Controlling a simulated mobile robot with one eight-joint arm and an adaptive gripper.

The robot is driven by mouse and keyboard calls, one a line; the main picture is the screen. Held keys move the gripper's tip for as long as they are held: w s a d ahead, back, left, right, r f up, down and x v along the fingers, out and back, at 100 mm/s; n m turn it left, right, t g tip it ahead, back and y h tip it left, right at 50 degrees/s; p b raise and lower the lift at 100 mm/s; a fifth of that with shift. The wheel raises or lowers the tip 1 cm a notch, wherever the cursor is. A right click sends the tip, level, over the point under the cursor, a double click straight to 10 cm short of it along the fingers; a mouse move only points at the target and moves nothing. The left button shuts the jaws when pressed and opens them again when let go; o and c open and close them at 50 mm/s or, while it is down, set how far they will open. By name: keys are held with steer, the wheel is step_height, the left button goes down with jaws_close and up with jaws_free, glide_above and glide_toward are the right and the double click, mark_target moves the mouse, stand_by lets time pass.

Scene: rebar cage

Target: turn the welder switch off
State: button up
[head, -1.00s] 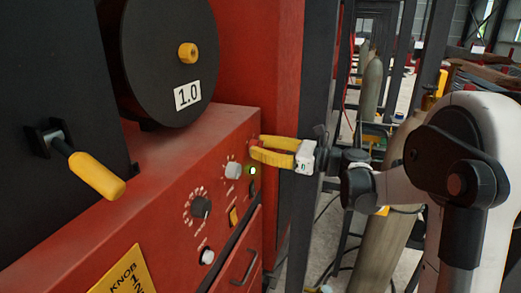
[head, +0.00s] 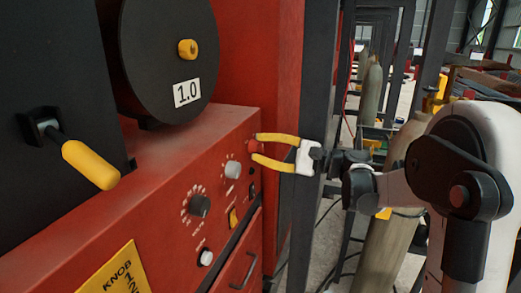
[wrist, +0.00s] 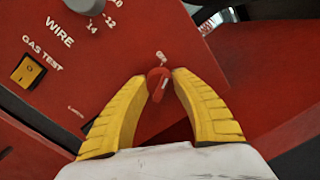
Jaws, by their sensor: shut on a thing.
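The welder (head: 222,146) is a red machine with a sloping control panel. Its switch, a small red rotary knob (wrist: 157,84) with a pale pointer line, sits near the panel's upper right end; in the head view (head: 252,146) it lies between my fingertips. My gripper (wrist: 160,74) has yellow fingers closed on the knob from both sides, with the tips at the panel. In the head view my gripper (head: 255,147) reaches in from the right. No lit lamp shows below the knob.
A grey wire dial (head: 233,170), a dark dial (head: 200,206) and a yellow gas test rocker (wrist: 27,71) are near the switch. A dark upright post (head: 305,110) stands behind my gripper. A wire reel (head: 165,55) and yellow-handled lever (head: 90,165) are at left.

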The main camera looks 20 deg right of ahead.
steer(key=shift+n, duration=1.6)
steer(key=o, duration=1.2)
steer(key=shift+a+f, duration=0.1)
steer(key=v, duration=1.2)
steer(key=shift+w, duration=0.1)
